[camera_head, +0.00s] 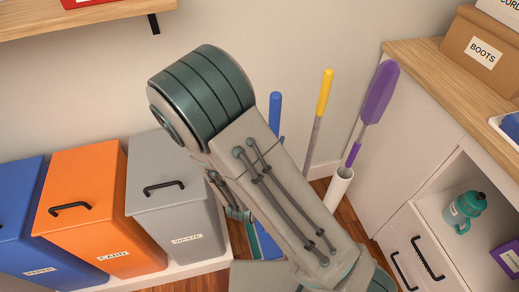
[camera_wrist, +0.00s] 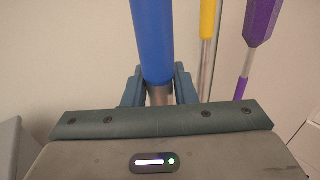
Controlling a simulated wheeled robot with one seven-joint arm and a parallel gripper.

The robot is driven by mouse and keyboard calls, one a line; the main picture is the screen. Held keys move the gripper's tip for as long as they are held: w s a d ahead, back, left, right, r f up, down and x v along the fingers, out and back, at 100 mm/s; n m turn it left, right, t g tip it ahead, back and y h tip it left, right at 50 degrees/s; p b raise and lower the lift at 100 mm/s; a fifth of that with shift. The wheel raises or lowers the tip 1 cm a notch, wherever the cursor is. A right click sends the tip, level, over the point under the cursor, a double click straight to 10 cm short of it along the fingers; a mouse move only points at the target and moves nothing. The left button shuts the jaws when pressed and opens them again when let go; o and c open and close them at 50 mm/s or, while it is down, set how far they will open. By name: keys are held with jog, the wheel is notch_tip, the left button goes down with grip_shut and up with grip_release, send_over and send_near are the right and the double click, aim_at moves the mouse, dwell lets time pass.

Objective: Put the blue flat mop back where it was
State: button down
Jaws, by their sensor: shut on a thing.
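The blue flat mop shows its blue grip (camera_head: 275,112) above my arm in the head view; most of the mop is hidden behind the arm. In the wrist view its blue handle (camera_wrist: 152,40) rises upright between the two fingers of my gripper (camera_wrist: 160,90), with a grey metal shaft below the blue part. The gripper is shut on the mop's handle. A bit of blue (camera_head: 265,242) shows low beside my arm near the floor; I cannot tell whether the mop touches the floor.
A yellow-handled pole (camera_head: 324,95) and a purple duster (camera_head: 378,95) stand right of the mop, the duster in a white tube (camera_head: 338,190). Grey (camera_head: 165,205), orange (camera_head: 85,205) and blue (camera_head: 22,215) bins stand left. A wooden-topped cabinet (camera_head: 425,75) stands right.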

jog(key=shift+w+a+f+b, duration=0.1)
jog(key=shift+w+f+b, duration=0.15)
jog(key=shift+b, duration=0.6)
jog(key=w+a+f+b, duration=0.1)
jog(key=w+a+f, duration=0.2)
jog(key=w+f, duration=0.5)
jog(key=shift+w+a+f, duration=0.3)
jog(key=shift+f, duration=0.45)
jog(key=c, duration=1.2)
grip_release()
jog(key=shift+b, duration=0.3)
